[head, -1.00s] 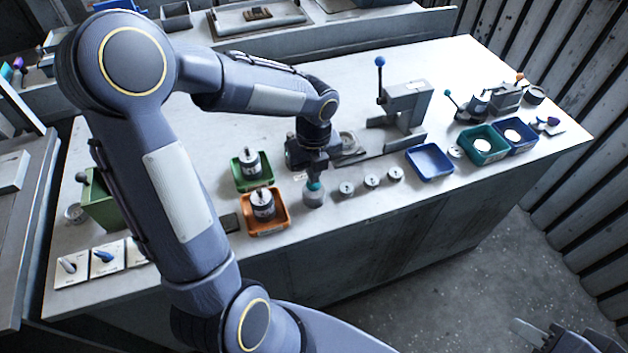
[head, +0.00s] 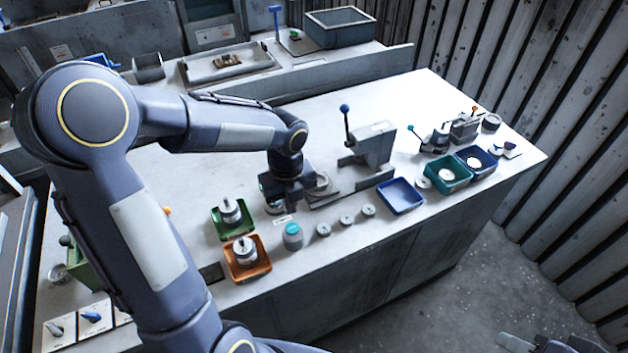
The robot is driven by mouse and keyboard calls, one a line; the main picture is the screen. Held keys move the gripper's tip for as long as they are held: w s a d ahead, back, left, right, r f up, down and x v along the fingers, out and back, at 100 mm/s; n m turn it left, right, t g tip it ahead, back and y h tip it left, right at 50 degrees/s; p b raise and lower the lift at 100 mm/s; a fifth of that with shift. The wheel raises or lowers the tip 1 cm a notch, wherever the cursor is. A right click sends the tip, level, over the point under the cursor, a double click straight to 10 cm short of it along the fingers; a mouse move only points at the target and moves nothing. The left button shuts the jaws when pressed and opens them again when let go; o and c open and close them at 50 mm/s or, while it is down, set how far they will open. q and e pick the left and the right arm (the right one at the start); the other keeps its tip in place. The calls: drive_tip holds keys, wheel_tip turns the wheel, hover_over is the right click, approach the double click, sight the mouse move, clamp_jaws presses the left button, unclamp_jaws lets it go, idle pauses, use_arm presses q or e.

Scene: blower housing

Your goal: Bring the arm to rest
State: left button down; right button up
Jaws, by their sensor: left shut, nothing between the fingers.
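My left arm reaches in from the left over the workbench. My left gripper (head: 287,200) hangs over the bench between the green tray and the lever press; it is shut and empty, its fingertips mostly hidden. A grey cylinder with a teal top (head: 292,237) stands upright on the bench in front of the gripper, apart from it. A grey part at the lower right corner (head: 545,344) looks like my right gripper, cut off by the frame edge; its jaws cannot be made out.
A green tray (head: 219,236) and an orange tray (head: 262,271) each hold a motor-like part. The lever press (head: 372,145) stands behind the gripper. Several small discs lie between. The bench's back middle is clear.

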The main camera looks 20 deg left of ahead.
use_arm(q)
drive_tip(key=s+d+r+n+t+h+b, duration=0.1)
drive_tip(key=s+d+r+n+t+h, duration=0.1)
drive_tip(key=s+n, duration=0.6)
drive_tip(key=s+d+r+n+t+h+b, duration=0.1)
drive_tip(key=s+n, duration=0.8)
drive_tip(key=n, duration=1)
wheel_tip(320, 180, up, 4)
drive_tip(key=d+t, duration=0.1)
drive_tip(key=t, duration=0.1)
drive_tip(key=shift+f+n+t+h+b, duration=0.2)
drive_tip(key=shift+n+t+h+b, duration=0.1)
drive_tip(key=shift+n+h+b, duration=0.1)
drive_tip(key=c, duration=2.2)
unclamp_jaws()
